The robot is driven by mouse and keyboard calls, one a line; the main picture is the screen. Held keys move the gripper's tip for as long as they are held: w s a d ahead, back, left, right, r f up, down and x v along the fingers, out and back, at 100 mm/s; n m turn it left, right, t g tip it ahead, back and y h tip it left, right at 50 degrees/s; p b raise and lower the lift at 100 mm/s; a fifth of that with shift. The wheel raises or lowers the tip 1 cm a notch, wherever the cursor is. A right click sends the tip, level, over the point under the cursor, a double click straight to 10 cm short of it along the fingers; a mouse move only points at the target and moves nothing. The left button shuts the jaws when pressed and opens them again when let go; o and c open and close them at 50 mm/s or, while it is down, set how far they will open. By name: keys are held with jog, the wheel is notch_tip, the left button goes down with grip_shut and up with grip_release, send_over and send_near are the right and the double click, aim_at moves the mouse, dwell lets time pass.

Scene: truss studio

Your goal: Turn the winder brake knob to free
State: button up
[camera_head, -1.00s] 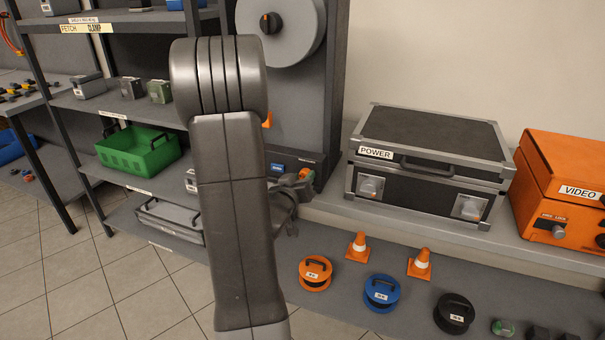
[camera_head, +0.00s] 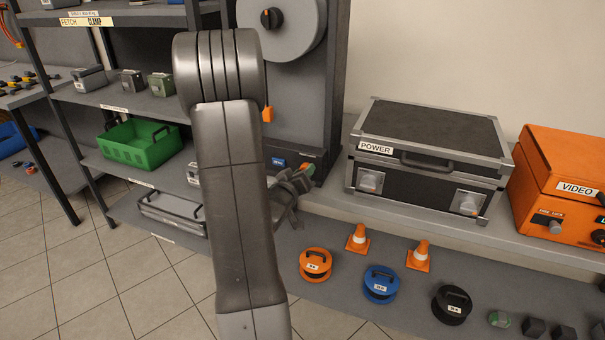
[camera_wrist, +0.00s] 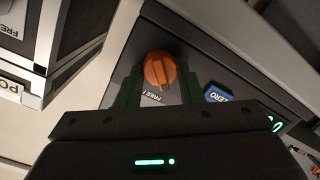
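The orange brake knob (camera_wrist: 159,71) shows in the wrist view on the winder's dark panel, with a raised grip bar across its face. A white label beside it, partly covered, reads "FREE". My gripper (camera_wrist: 161,80) is open, with one green finger on each side of the knob. A narrow gap seems to show on both sides; I cannot tell if either finger touches. In the head view my gripper (camera_head: 298,181) is at the front of the winder base, and the knob is mostly hidden behind it. The winder (camera_head: 318,80) stands upright with a grey reel (camera_head: 298,38).
A blue "ZERO" button (camera_wrist: 217,93) sits right of the knob, near a green display (camera_wrist: 272,124). The power case (camera_head: 430,140) stands close to the right, then the orange video case (camera_head: 560,165). Cones and several coloured reels lie on the lower shelf.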

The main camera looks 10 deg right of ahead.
jog(key=shift+o, duration=0.5)
jog(key=v, duration=1.3)
jog(key=shift+s+a, duration=0.25)
jog(key=shift+s, duration=0.1)
jog(key=shift+r, duration=0.1)
jog(key=x, duration=1.4)
jog(key=shift+s+a, duration=0.1)
jog(key=shift+s, duration=0.05)
